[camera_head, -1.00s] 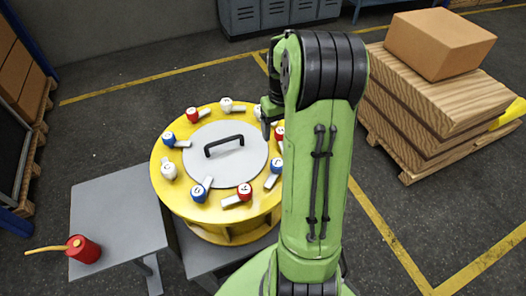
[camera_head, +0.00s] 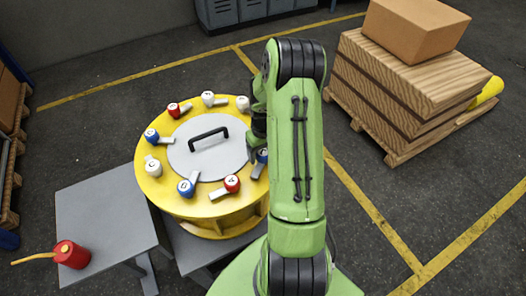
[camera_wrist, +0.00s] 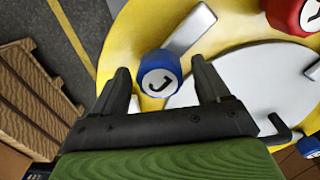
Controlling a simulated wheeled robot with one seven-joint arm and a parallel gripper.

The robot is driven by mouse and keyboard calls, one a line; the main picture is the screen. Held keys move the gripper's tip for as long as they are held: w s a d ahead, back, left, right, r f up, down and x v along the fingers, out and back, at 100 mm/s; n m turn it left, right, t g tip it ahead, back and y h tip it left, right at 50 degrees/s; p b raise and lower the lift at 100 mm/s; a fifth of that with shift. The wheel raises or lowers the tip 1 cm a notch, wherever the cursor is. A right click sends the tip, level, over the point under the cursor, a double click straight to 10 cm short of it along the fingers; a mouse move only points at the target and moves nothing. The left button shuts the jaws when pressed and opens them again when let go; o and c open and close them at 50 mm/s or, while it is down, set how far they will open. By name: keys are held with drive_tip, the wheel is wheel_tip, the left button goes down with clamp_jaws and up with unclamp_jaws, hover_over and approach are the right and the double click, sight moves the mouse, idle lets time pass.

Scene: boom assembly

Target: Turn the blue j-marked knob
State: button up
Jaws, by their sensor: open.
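The blue knob marked J (camera_wrist: 159,76) is in the middle of the wrist view, on the yellow rim of a round drum, with a light grey lever beside it. In the head view a blue knob (camera_head: 262,155) at the drum's right side is partly hidden by my arm. My gripper (camera_wrist: 160,68) is open, with one finger on each side of the J knob in the wrist view. I cannot tell whether the fingers touch it. In the head view my gripper (camera_head: 258,125) is above the drum's right edge, mostly behind my arm.
The yellow drum (camera_head: 160,195) carries several other red, white and blue knobs around a grey lid with a black handle (camera_head: 208,138). A red knob (camera_wrist: 300,14) is near the J knob. A red can (camera_head: 72,254) stands on a grey table. Stacked wood (camera_head: 400,90) is at right.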

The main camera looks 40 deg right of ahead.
drive_tip(key=c, duration=1)
drive_tip(key=shift+m, duration=0.3)
drive_tip(key=m+b, duration=0.2)
drive_tip(key=m, duration=0.2)
drive_tip(key=m+b, duration=0.2)
drive_tip(key=m, duration=0.2)
drive_tip(key=shift+m, duration=0.4)
drive_tip(key=m+b, duration=0.1)
drive_tip(key=m, duration=0.3)
drive_tip(key=shift+c, duration=0.2)
drive_tip(key=shift+m+b, duration=0.55)
drive_tip(key=shift+m, duration=1.65)
drive_tip(key=shift+r, duration=0.1)
